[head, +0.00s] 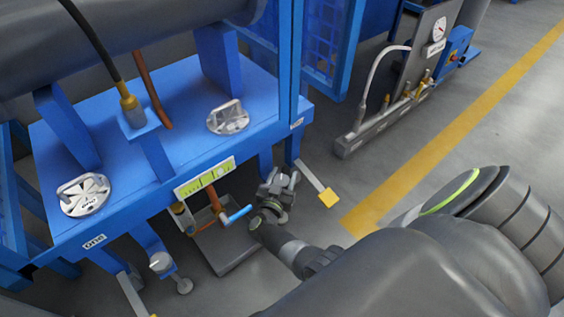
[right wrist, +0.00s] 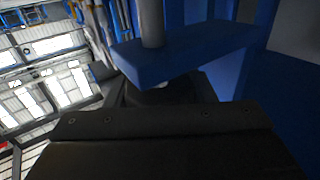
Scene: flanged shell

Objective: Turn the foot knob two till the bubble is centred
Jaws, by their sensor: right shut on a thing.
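My right gripper (head: 278,188) is at the right front foot of the blue stand, shut on the foot knob two, which its fingers mostly hide. In the right wrist view, the dark gripper body fills the bottom, and a grey threaded-foot post (right wrist: 151,22) passes through a blue bracket (right wrist: 185,55) just beyond it. The yellow-green bubble level (head: 205,176) is on the stand's front edge; its bubble is too small to place surely. Foot knob one (head: 160,262) stands at the left front, near the label ONE (head: 93,242). My left gripper is not in view.
A blue valve handle (head: 236,215) and copper pipe sit left of my right gripper, above a grey drip tray (head: 232,250). A yellow-ended floor bar (head: 328,197) lies to its right. A grey test bench (head: 400,105) stands at the back right.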

